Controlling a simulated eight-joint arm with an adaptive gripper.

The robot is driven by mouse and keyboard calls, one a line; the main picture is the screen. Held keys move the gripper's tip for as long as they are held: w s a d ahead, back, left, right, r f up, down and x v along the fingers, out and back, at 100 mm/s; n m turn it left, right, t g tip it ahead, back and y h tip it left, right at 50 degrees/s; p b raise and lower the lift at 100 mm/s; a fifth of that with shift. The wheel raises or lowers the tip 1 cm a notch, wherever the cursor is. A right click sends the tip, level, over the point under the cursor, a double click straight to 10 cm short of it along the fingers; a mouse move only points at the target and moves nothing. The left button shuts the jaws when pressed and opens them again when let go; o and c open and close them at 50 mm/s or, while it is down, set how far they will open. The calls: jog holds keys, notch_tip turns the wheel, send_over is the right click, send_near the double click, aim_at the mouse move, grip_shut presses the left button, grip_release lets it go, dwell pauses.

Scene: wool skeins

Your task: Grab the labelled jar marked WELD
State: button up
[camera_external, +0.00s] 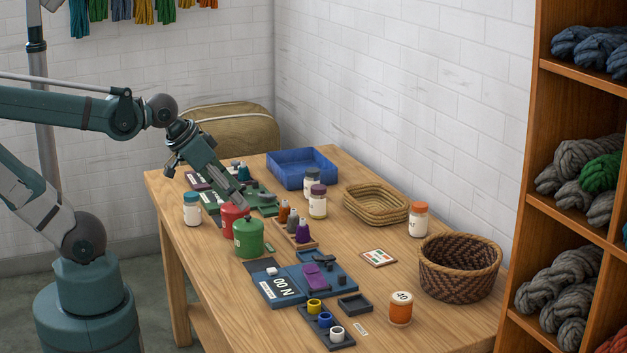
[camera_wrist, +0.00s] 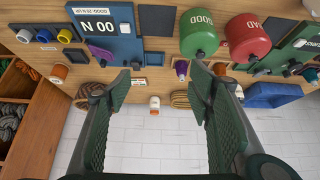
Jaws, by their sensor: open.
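Several white-labelled jars stand on the table, and I cannot read WELD on any of them. One has a teal lid (camera_external: 192,209), one a grey lid (camera_external: 312,183), one a purple lid (camera_external: 317,203) and one an orange lid (camera_external: 418,220). A white jar with an orange lid (camera_wrist: 154,103) also shows in the wrist view, small and beyond the fingertips. My gripper (camera_external: 241,200) is above the table by the red and green canisters, pointing down and right. In the wrist view its fingers (camera_wrist: 163,72) are apart with nothing held between them.
A green canister (camera_external: 248,238) and a red canister (camera_external: 235,213) stand close to my gripper. A blue bin (camera_external: 300,167), a shallow basket (camera_external: 376,203) and a round basket (camera_external: 459,268) line the far side. Small parts and trays crowd the middle. Shelves (camera_external: 530,200) stand at right.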

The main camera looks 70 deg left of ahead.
jog(key=w, duration=0.1)
jog(key=n+g+h+p, duration=0.3)
jog(key=n+p, duration=0.6)
jog(key=n, duration=1.1)
send_over(319, 186)
jog(key=s+d, duration=0.6)
jog(key=d, duration=0.1)
notch_tip(319, 186, down, 2)
jog(key=y, duration=0.1)
jog(key=w+a+f+n, duration=0.1)
jog(key=a+f, duration=0.1)
jog(key=w+a+f+n+g+p, duration=0.1)
jog(key=w+a+f+n, duration=0.1)
jog(key=f, duration=0.1)
jog(key=w+a+f+n+p, duration=0.1)
jog(key=w+a+f+n, duration=0.1)
jog(key=shift+w+a+f+g, duration=0.1)
jog(key=shift+a+f+g, duration=0.15)
jog(key=shift+g, duration=0.05)
jog(key=shift+w+a+f+n+h+p, duration=0.25)
jog(key=shift+a+f+n+h+p, duration=0.1)
jog(key=shift+a+f+n, duration=0.3)
jog(key=shift+d+f, duration=0.1)
jog(key=shift+d, duration=0.05)
jog(key=shift+x, duration=1.25)
